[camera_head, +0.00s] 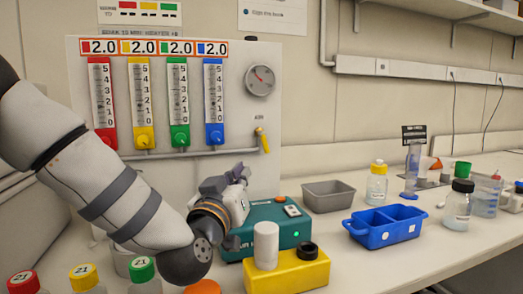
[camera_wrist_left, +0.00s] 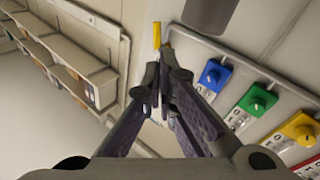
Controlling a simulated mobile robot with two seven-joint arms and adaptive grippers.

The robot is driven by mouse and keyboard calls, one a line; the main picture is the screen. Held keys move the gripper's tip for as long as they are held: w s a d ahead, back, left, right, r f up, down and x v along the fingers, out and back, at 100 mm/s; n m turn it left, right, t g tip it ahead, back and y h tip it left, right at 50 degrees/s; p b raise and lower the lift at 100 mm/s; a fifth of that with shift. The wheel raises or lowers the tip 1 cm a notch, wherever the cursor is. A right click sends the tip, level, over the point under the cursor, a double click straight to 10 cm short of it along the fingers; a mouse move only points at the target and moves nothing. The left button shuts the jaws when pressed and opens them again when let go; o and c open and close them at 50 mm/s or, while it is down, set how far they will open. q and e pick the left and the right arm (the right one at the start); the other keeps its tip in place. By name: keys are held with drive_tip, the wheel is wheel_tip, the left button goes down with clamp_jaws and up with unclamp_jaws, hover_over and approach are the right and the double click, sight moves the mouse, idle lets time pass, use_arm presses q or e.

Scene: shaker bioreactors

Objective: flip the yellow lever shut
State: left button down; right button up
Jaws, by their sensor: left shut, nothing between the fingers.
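The yellow lever (camera_head: 262,140) sits on the grey pipe at the lower right of the gas panel, below the round gauge. It stands close to upright, with its top leaning slightly left. In the left wrist view the lever (camera_wrist_left: 157,35) shows just beyond my fingertips. My left gripper (camera_head: 240,172) is shut and empty, below and to the left of the lever and apart from it in the head view. In the left wrist view its fingers (camera_wrist_left: 158,75) are together, pointing toward the lever. Whether they touch it cannot be told. My right gripper is not in view.
The panel (camera_head: 232,120) carries several coloured flow meters and a gauge (camera_head: 260,80). A green device (camera_head: 275,212) and a yellow block (camera_head: 300,275) stand below my left gripper. A grey tray (camera_head: 328,195), blue carrier (camera_head: 385,224) and bottles stand right. Capped bottles stand front left.

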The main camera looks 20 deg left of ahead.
sight(264, 143)
use_arm(q)
drive_tip(key=w+r, duration=0.2)
drive_tip(key=w, duration=1.2)
drive_tip(key=shift+a+b, duration=0.15)
drive_tip(key=shift+b, duration=0.2)
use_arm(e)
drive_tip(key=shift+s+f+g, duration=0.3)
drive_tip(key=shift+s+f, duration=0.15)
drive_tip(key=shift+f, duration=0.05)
